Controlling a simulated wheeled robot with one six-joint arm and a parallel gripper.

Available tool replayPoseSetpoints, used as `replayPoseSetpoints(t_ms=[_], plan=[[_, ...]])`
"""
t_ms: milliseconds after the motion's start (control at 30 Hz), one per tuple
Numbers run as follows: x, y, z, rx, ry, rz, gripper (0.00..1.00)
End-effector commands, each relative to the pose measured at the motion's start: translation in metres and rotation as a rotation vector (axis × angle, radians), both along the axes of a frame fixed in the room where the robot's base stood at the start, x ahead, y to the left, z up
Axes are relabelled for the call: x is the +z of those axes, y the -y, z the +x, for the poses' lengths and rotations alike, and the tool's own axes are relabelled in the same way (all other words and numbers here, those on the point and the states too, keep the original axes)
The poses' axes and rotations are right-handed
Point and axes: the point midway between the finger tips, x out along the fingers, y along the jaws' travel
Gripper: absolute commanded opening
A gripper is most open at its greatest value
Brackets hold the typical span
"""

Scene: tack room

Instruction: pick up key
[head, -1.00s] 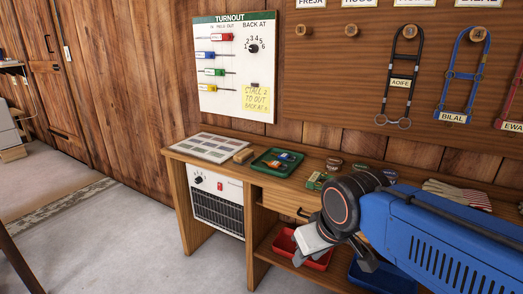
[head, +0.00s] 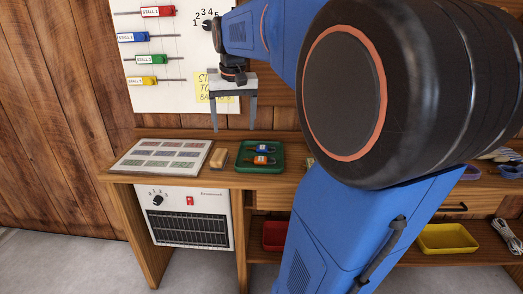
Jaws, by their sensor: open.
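A green tray (head: 244,166) sits on the wooden desk. In it lie a key with a blue tag (head: 263,149) and, nearer to me, a key with an orange tag (head: 261,160). The key parts are small and hard to make out. My gripper (head: 233,127) points down with its two fingers apart and nothing between them. It shows above the desk, up and to the left of the tray in the picture, in front of the turnout board. It is apart from the keys.
A card with several panels (head: 163,157) and a tan block (head: 218,159) lie left of the tray. The turnout board (head: 160,95) is on the wall behind. A heater (head: 190,217) stands under the desk. A red bin (head: 274,236) and a yellow bin (head: 446,238) sit below.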

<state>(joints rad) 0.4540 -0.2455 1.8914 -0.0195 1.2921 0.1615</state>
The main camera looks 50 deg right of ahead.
Motion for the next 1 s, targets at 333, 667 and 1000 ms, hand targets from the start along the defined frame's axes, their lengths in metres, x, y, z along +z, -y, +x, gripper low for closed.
replayPoseSetpoints(t_ms=[333, 667, 1000], plan=[[0.024, 0.112, 0.033, -0.216, -0.061, 0.039, 0.77], [0.008, 0.134, 0.037, -0.255, -0.074, 0.048, 0.77], [-0.051, 0.139, 0.042, -0.254, -0.073, 0.047, 0.77]])
